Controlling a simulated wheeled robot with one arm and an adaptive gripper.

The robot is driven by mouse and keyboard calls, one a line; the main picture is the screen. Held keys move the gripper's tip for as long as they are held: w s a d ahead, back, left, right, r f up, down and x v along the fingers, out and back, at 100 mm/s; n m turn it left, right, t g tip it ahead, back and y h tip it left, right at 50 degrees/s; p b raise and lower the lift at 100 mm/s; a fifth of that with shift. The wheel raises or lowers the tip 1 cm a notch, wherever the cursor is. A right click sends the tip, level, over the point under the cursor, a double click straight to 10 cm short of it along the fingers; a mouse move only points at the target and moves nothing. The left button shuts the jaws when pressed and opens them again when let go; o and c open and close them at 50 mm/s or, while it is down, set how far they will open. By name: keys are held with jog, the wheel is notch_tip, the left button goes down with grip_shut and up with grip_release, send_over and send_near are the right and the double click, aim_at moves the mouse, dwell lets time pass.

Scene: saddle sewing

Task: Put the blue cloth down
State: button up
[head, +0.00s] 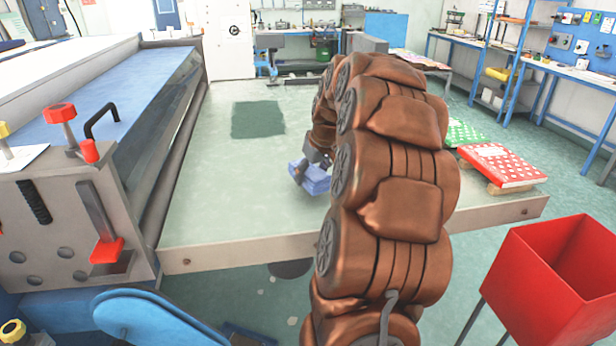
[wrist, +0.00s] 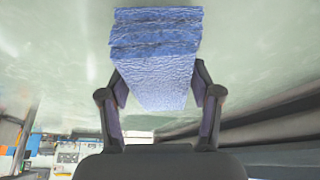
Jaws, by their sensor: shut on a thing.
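The blue cloth (wrist: 155,60) is a folded, layered, textured block between the two fingers of my gripper (wrist: 158,88) in the wrist view. In the head view the cloth (head: 316,180) shows at the end of my arm, over the pale green table (head: 225,195). My gripper (head: 303,172) is shut on it, partly hidden behind my own arm. I cannot tell whether the cloth touches the tabletop. A dark green square patch (head: 258,119) lies on the table, behind and to the left of the cloth.
A machine with a blue top (head: 110,100) and red-handled levers borders the table on the left. Red-and-white dotted (head: 500,166) and green dotted (head: 462,133) stacks lie at the right. A red bin (head: 560,285) stands at the front right. The tabletop around the cloth is clear.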

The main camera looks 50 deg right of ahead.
aim_at(318, 173)
jog(key=shift+w+d, duration=0.5)
jog(key=shift+w, duration=0.25)
jog(key=shift+w+d+f, duration=0.1)
jog(key=shift+w+d, duration=0.1)
jog(key=shift+w, duration=0.2)
jog(key=shift+w+f+p, duration=0.1)
jog(key=shift+f+p, duration=0.7)
jog(key=shift+f, duration=0.95)
jog(key=shift+f, duration=0.2)
jog(key=o, duration=1.2)
jog(key=shift+r, duration=0.45)
jog(key=b+v, duration=0.2)
jog(key=v, duration=0.9)
jog(key=shift+s+r, duration=0.25)
